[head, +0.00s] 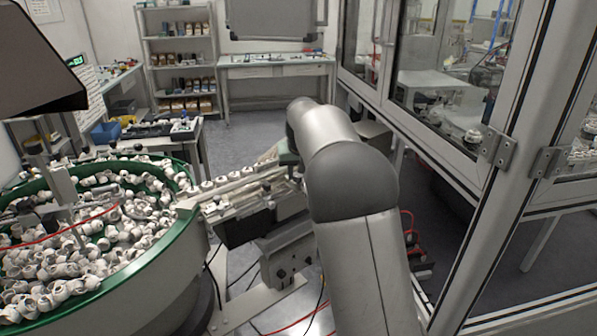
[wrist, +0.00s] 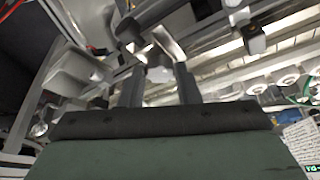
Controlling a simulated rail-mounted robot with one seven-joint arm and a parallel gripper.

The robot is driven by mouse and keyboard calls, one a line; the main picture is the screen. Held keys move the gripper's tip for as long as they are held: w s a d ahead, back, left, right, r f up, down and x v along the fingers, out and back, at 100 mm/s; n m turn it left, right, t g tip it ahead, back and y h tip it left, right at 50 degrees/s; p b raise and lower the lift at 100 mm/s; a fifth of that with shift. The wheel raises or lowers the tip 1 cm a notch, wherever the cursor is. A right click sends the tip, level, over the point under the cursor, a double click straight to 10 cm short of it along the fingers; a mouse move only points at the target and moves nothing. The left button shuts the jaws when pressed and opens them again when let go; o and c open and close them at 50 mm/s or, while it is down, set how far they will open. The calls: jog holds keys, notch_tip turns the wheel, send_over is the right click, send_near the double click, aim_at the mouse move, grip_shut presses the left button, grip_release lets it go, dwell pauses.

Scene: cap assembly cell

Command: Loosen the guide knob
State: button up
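My gripper (wrist: 160,76) is seen in the wrist view, with its two fingers standing apart. A small pale block-like part (wrist: 159,72) shows between the fingertips; it may be the guide knob, but the blur does not let me tell. I cannot see clear contact between it and the fingers.
A green-rimmed bowl (head: 190,214) full of white caps stands at the left, and its rail carries a few caps (head: 222,180). In the wrist view metal rails and brackets crowd the fingers. A glass-panelled frame (head: 495,150) stands close at the right.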

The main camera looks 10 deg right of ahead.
jog(key=shift+n+y, duration=0.3)
jog(key=shift+n, duration=0.5)
jog(key=o, duration=1)
jog(key=b+v, duration=0.1)
jog(key=v, duration=1.6)
jog(key=shift+d+r+b, duration=0.1)
jog(key=shift+r+b, duration=0.2)
jog(key=shift+b, duration=0.1)
jog(key=shift+s, duration=0.1)
jog(key=s+f+g, duration=0.1)
jog(key=s+f, duration=0.7)
jog(key=s, duration=0.4)
jog(key=s+f+g, duration=0.1)
jog(key=s+f, duration=0.8)
jog(key=s, duration=0.3)
jog(key=s+f+m+g, duration=0.1)
jog(key=s+f, duration=0.7)
jog(key=s, duration=0.5)
jog(key=shift+s+f+g, duration=0.1)
jog(key=shift+f+g, duration=0.2)
jog(key=shift+g, duration=0.1)
